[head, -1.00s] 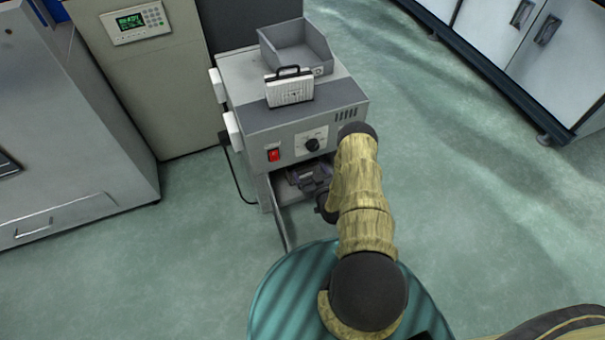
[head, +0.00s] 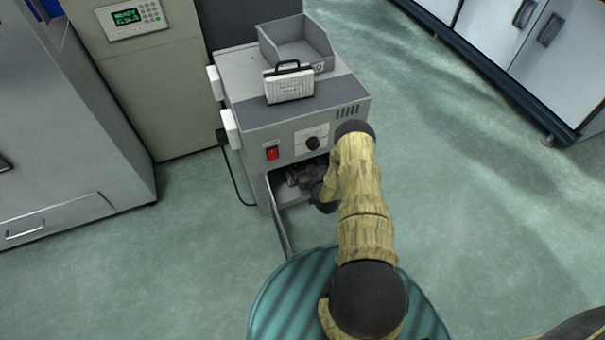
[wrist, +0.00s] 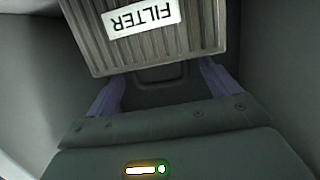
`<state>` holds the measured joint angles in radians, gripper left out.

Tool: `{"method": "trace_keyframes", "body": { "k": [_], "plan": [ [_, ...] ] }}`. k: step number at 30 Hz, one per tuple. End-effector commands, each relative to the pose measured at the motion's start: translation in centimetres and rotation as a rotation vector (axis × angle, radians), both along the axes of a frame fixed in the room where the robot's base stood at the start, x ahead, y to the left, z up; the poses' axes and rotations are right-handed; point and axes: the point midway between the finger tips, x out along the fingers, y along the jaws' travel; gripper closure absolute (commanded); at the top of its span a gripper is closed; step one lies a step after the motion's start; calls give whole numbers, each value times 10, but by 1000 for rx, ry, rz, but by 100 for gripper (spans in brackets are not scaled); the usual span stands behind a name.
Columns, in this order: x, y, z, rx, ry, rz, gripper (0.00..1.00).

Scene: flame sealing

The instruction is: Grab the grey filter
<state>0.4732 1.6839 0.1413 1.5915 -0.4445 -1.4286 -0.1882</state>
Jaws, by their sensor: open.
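The grey filter (wrist: 158,45) fills the top of the wrist view. It is a ribbed panel with a white label reading FILTER, upside down in this view, and a dark loop handle (wrist: 160,78) on its near edge. My gripper (wrist: 163,85) is open, with one finger on each side of the handle. I cannot tell whether the fingers touch it. In the head view my gripper (head: 308,177) is inside the lower opening of the grey machine (head: 285,125). The filter in that opening is hidden there by the gripper and the machine.
Another ribbed filter with a black handle (head: 289,84) stands on top of the machine, in front of a grey open bin (head: 296,45). The open door (head: 279,220) hangs at the opening's left. Walls are close around my gripper. Floor to the right is clear.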

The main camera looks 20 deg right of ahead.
Motion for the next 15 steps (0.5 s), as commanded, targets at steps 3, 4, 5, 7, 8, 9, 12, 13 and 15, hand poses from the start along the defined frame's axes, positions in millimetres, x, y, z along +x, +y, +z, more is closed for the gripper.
{"method": "trace_keyframes", "body": {
  "k": [3,4,5,7,8,9,12,13,15],
  "plan": [
    [0,0,1,0,0,0,12],
    [0,0,1,0,0,0,12],
    [0,0,1,0,0,0,12],
    [0,0,1,0,0,0,12],
    [0,0,1,0,0,0,12],
    [0,0,1,0,0,0,12],
    [0,0,1,0,0,0,12],
    [0,0,1,0,0,0,12],
    [0,0,1,0,0,0,24]
  ]
}}
